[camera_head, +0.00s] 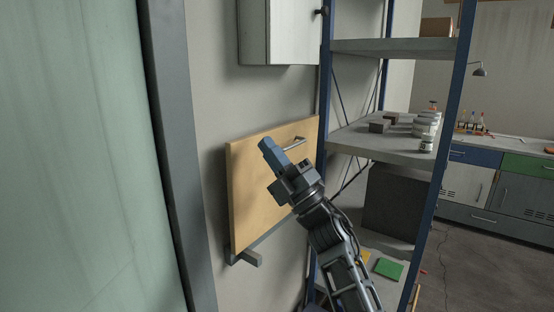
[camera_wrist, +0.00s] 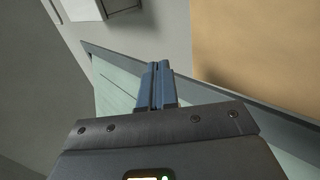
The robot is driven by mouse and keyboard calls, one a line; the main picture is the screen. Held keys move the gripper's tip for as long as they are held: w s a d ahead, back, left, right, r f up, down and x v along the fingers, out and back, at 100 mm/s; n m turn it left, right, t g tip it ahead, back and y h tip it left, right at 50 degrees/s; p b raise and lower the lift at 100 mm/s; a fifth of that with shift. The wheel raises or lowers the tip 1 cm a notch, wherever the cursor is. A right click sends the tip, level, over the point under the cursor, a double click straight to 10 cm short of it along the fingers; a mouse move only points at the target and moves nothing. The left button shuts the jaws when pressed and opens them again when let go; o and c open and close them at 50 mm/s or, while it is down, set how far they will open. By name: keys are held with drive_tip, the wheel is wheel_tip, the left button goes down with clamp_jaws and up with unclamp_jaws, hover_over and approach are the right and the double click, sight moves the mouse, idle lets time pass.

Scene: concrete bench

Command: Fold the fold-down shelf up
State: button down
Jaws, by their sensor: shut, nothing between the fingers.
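The fold-down shelf (camera_head: 252,180) is a pale wooden panel on the grey wall, with a metal handle (camera_head: 294,143) near its upper right corner. It stands upright or nearly so, roughly flat along the wall, above a dark bracket (camera_head: 246,258) at its lower edge. Any small gap behind it is hard to judge. My gripper (camera_head: 268,148) is shut and empty in front of the panel, left of and slightly below the handle. Contact cannot be told. In the wrist view my shut fingers (camera_wrist: 157,68) point past the wooden panel (camera_wrist: 262,45) at upper right.
A wall cabinet (camera_head: 281,32) hangs above the shelf. A blue-framed rack (camera_head: 372,140) with blocks and jars stands close on the right. A green door-like panel (camera_head: 75,150) with a grey frame is at the left. Floor (camera_head: 480,262) shows clear at lower right.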

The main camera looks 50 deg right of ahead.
drive_tip(key=s, duration=0.9)
drive_tip(key=shift+s+d+f+b, duration=0.15)
drive_tip(key=shift+d+f+b, duration=0.05)
drive_tip(key=shift+d+b, duration=0.25)
